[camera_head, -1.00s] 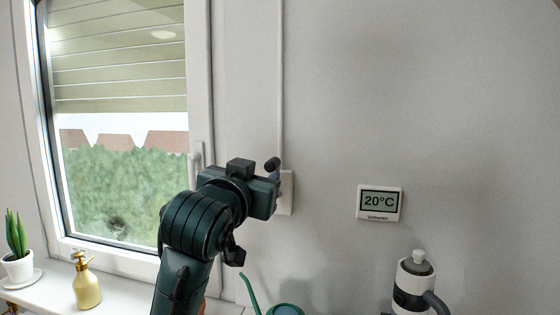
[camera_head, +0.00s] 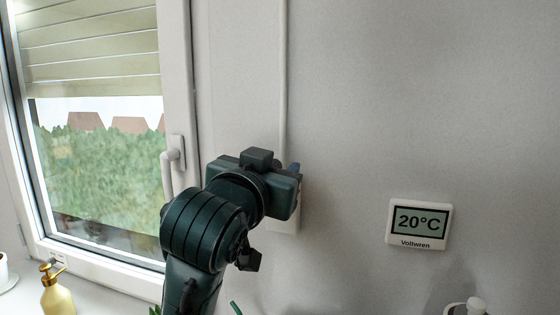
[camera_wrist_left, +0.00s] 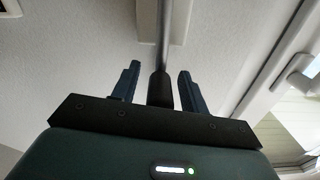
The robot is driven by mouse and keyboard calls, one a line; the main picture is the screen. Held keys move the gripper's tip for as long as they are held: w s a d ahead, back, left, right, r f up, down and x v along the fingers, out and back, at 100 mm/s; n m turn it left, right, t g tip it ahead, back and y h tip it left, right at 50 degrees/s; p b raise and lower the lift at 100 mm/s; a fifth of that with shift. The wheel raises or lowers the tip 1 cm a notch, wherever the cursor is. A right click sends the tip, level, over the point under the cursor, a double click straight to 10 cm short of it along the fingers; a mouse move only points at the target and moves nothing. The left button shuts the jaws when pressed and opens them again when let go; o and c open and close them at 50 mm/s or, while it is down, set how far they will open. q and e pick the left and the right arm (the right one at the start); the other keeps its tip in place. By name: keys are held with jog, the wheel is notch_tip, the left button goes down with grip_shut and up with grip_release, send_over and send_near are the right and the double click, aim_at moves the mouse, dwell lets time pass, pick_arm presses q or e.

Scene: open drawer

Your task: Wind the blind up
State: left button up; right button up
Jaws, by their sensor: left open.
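The blind (camera_head: 90,47) has pale greenish slats and covers the upper part of the window; its lower edge lies above the painted hedge and roofs. The winder's white wall box (camera_head: 286,223) is mostly behind my left gripper (camera_head: 292,170), which is up against the wall beside the window. In the left wrist view my left gripper (camera_wrist_left: 159,68) is open. The crank's dark handle (camera_wrist_left: 160,90) on a grey rod (camera_wrist_left: 164,35) lies between its two fingers, with gaps on both sides. In the head view the crank is hidden. My right gripper is not in view.
The window handle (camera_head: 172,165) sticks out just left of my left arm. A thermostat (camera_head: 419,223) hangs on the wall to the right. A soap dispenser (camera_head: 57,294) stands on the sill at lower left. The wall between gripper and thermostat is clear.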

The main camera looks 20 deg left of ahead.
pick_arm(q)
jog(key=shift+w, duration=0.15)
jog(key=shift+c, duration=0.2)
jog(key=shift+r, duration=0.1)
grip_shut()
dwell(0.3)
